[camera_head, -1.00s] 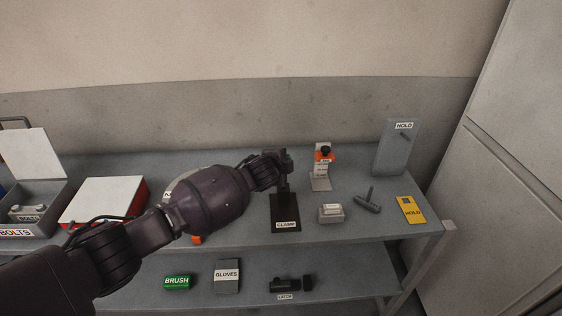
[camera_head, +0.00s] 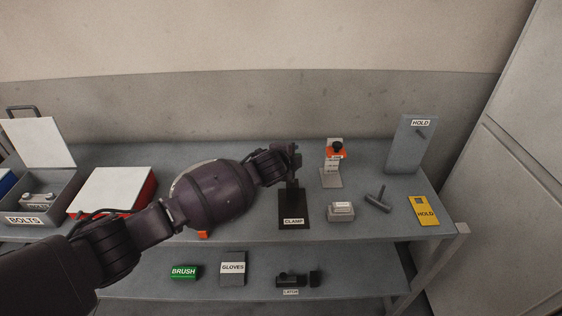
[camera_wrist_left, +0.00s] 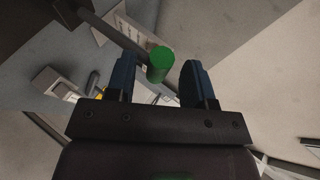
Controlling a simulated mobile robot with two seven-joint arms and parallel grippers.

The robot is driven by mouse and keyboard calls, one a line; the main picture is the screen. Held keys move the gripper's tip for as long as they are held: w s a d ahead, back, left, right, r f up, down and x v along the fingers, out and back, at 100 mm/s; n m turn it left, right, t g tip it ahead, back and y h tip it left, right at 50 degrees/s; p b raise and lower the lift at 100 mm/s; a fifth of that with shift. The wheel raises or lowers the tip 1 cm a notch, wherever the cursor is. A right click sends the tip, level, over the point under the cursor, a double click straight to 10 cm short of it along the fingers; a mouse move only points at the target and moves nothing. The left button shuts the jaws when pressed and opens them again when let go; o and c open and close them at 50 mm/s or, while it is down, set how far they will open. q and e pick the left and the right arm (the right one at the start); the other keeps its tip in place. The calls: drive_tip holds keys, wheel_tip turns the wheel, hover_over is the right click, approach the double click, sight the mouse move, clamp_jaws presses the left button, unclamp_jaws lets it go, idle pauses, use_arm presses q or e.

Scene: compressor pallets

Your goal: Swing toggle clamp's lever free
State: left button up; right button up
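The toggle clamp's black base plate (camera_head: 293,212), labelled CLAMP, stands on the upper shelf. Its upright is dark and partly hidden by my left gripper (camera_head: 291,158), which is at the top of the clamp. In the left wrist view, a dark lever bar (camera_wrist_left: 116,36) ends in a green round grip (camera_wrist_left: 159,62). The grip shows between the spread fingers of my left gripper (camera_wrist_left: 160,82), with gaps on both sides. The fingers are open and do not look closed on it. My right gripper is in neither view.
Right of the clamp are a small grey block (camera_head: 340,212), an orange-topped stand (camera_head: 331,170), a grey handle part (camera_head: 377,200), a yellow HOLD tag (camera_head: 422,211) and a grey HOLD panel (camera_head: 408,150). A red-and-white box (camera_head: 112,190) is left. The wall is behind.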

use_arm(q)
drive_tip(key=v, duration=1)
drive_tip(key=shift+s+r, duration=0.25)
drive_tip(key=shift+s, duration=0.05)
drive_tip(key=shift+d, duration=0.1)
wheel_tip(320, 180, up, 7)
drive_tip(key=n+t+h, duration=0.2)
drive_tip(key=n+h, duration=0.2)
drive_tip(key=s+a+f+n+t+y+b, duration=0.1)
drive_tip(key=s+a+f+n+y, duration=0.2)
drive_tip(key=s+a+f+n, duration=0.35)
drive_tip(key=s+a+f+n+t+y+b, duration=0.1)
drive_tip(key=s+a+f+n+t+y, duration=0.1)
drive_tip(key=s+a+f+n, duration=0.45)
drive_tip(key=s+a+f+n+g+y, duration=0.2)
drive_tip(key=s+a+f+g+y, duration=0.2)
drive_tip(key=s+a+f, duration=1.1)
wheel_tip(320, 180, down, 2)
drive_tip(key=s, duration=0.2)
drive_tip(key=shift+s+a+n+y, duration=0.15)
drive_tip(key=shift+s+n+y, duration=0.15)
drive_tip(key=shift+n, duration=0.1)
